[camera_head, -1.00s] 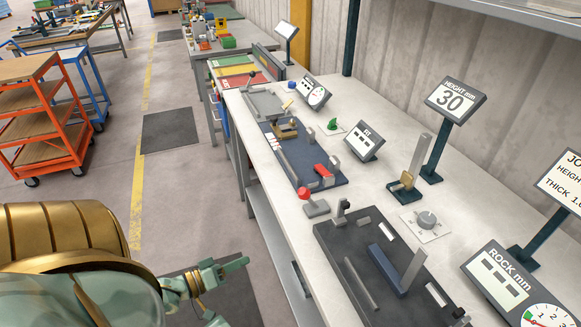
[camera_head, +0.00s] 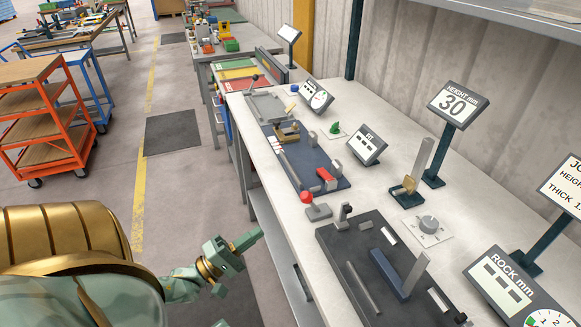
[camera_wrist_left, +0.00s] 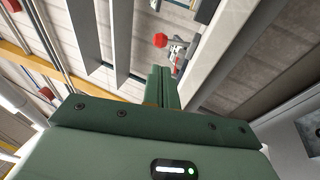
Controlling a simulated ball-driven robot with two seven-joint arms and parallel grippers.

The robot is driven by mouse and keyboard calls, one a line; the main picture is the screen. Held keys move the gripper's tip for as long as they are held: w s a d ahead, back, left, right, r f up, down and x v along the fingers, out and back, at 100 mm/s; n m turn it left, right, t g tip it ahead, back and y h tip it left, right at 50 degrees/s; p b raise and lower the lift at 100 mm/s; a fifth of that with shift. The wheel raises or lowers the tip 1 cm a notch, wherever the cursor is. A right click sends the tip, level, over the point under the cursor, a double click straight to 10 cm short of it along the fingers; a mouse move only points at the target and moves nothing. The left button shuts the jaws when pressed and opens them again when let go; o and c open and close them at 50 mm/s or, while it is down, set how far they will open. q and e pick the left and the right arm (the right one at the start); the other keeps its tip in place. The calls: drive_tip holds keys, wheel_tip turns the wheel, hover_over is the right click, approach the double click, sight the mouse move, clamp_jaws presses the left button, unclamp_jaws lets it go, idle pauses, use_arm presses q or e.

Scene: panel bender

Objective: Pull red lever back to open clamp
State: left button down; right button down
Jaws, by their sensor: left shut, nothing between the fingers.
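The red lever knob (camera_head: 306,197) is a round ball at the bench's near edge, beside a small grey block (camera_head: 319,212). In the left wrist view a red knob (camera_wrist_left: 160,40) shows beyond the fingertips, with a gap. My left gripper (camera_head: 250,238) is shut and empty, off the bench's left side, to the lower left of the knob and apart from it. Its closed fingers also show in the left wrist view (camera_wrist_left: 163,86). My right gripper is out of view.
The pale bench (camera_head: 390,205) has a dark plate (camera_head: 345,250) with bars in front, and several display screens, such as the height display (camera_head: 457,103), along its back. An orange trolley (camera_head: 45,120) stands at far left.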

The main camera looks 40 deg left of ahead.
use_arm(q)
approach(311, 203)
drive_tip(key=w+r, duration=0.1)
drive_tip(key=w, duration=0.1)
drive_tip(key=w+r, duration=0.2)
drive_tip(key=shift+d+r, duration=0.15)
drive_tip(key=shift+r, duration=0.1)
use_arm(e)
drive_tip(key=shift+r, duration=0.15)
